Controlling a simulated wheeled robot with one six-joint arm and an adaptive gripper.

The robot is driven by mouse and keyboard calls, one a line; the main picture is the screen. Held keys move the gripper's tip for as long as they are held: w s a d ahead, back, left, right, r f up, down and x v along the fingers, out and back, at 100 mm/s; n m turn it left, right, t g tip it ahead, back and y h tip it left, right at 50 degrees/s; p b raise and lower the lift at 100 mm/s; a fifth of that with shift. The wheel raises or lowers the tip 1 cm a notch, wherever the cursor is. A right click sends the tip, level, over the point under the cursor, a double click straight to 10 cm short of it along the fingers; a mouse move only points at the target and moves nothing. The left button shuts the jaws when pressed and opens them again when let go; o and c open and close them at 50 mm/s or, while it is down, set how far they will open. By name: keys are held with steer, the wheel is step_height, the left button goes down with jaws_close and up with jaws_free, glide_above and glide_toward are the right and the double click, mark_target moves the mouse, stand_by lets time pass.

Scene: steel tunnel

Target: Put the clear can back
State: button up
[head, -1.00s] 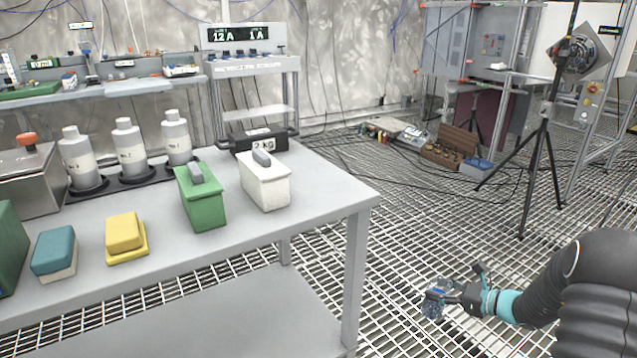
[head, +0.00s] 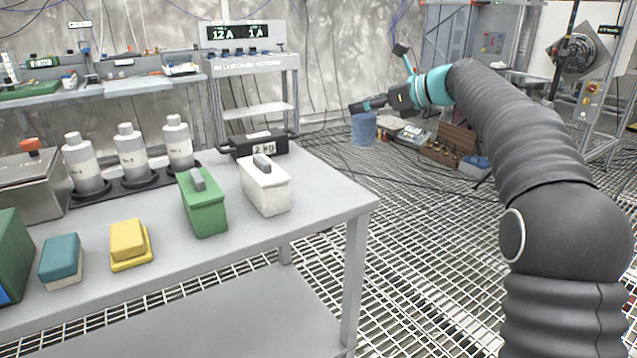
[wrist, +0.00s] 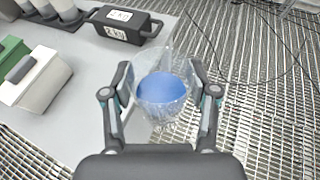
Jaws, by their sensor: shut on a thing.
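The clear can (wrist: 165,92) is a see-through, round container with something blue inside. In the wrist view it sits between the two fingers of my gripper (wrist: 162,88), which is shut on it. In the head view my gripper (head: 368,106) is raised past the right end of the grey table, and the can (head: 364,132) shows as a blue cylinder just below the fingers. The can hangs in the air over the floor grating, beside the table's far right corner. It looks roughly upright.
The grey table (head: 320,200) bears a white lidded box (head: 268,190), a green one (head: 206,208), a yellow block (head: 130,243), a teal block (head: 62,260), a black 2 kg weight (head: 262,145) and three grey bottles in a black rack (head: 135,178). The table's right end is bare.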

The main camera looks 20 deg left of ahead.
step_height(320, 180, up, 6)
steer(key=s+a, duration=0.2)
steer(key=s, duration=0.1)
steer(key=shift+a+f, duration=0.15)
steer(key=shift+a, duration=0.1)
steer(key=s+a+f+b, duration=0.1)
steer(key=s+f, duration=0.1)
steer(key=s, duration=0.1)
steer(key=s+a+f+b, duration=0.2)
steer(key=s, duration=0.1)
steer(key=s+a+f+b, duration=0.1)
steer(key=s+f, duration=0.1)
steer(key=s, duration=0.2)
steer(key=shift+a+f+b, duration=0.2)
steer(key=shift+f+b, duration=0.7)
steer(key=shift+f, duration=1.4)
steer(key=shift+f, duration=0.1)
steer(key=o, duration=1.4)
steer(key=shift+c, duration=0.2)
steer(key=v, duration=1.2)
steer(key=shift+s, duration=0.2)
